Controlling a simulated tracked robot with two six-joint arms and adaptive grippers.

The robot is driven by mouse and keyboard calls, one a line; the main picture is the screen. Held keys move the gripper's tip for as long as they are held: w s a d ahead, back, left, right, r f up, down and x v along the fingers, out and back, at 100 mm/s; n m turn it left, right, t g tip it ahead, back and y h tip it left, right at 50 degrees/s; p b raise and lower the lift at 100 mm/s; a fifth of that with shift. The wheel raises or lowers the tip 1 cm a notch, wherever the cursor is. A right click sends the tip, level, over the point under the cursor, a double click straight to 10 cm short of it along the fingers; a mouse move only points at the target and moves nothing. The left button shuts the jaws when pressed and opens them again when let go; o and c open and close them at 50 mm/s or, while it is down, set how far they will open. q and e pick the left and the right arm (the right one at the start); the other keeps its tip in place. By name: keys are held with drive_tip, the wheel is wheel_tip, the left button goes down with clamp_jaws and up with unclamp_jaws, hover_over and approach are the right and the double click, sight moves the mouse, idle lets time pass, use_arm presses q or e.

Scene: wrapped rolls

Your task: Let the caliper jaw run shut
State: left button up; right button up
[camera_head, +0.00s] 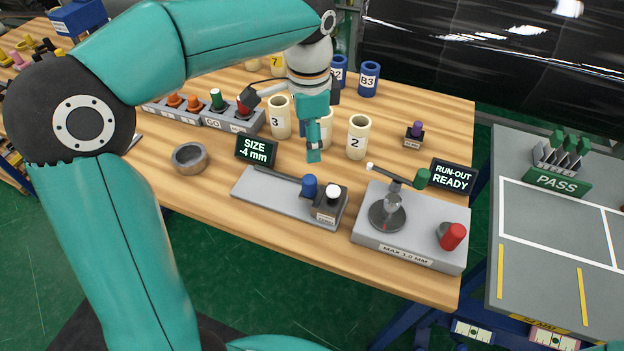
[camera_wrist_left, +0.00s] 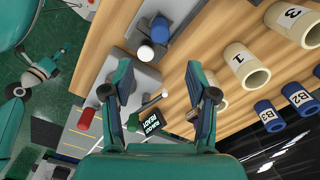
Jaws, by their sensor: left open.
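The caliper is a grey plate (camera_head: 262,196) with a dark bar and a blue cylinder (camera_head: 309,186) at its right part. A white round knob (camera_head: 333,192) stands beside the blue cylinder. Its dark display (camera_head: 257,151) reads SIZE -4 mm. My left gripper (camera_head: 314,150) is above the table behind the caliper, pointing down, apart from it. In the left wrist view its fingers (camera_wrist_left: 158,72) are spread and empty, with the blue cylinder (camera_wrist_left: 160,28) and white knob (camera_wrist_left: 146,52) beyond. My right wrist shows small at the left of that view; its fingers are unclear.
Several cream rolls, including roll 2 (camera_head: 357,137) and roll 3 (camera_head: 280,118), stand behind the caliper. A run-out gauge (camera_head: 410,249) with a green-ended lever stands to its right. A grey ring (camera_head: 190,158) lies left. A marked PASS table (camera_head: 545,230) is at far right.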

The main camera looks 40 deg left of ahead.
sight(310, 178)
use_arm(q)
wheel_tip(310, 178, down, 13)
drive_tip(key=shift+r, duration=0.1)
idle(0.3)
clamp_jaws()
drive_tip(key=shift+w, duration=0.1)
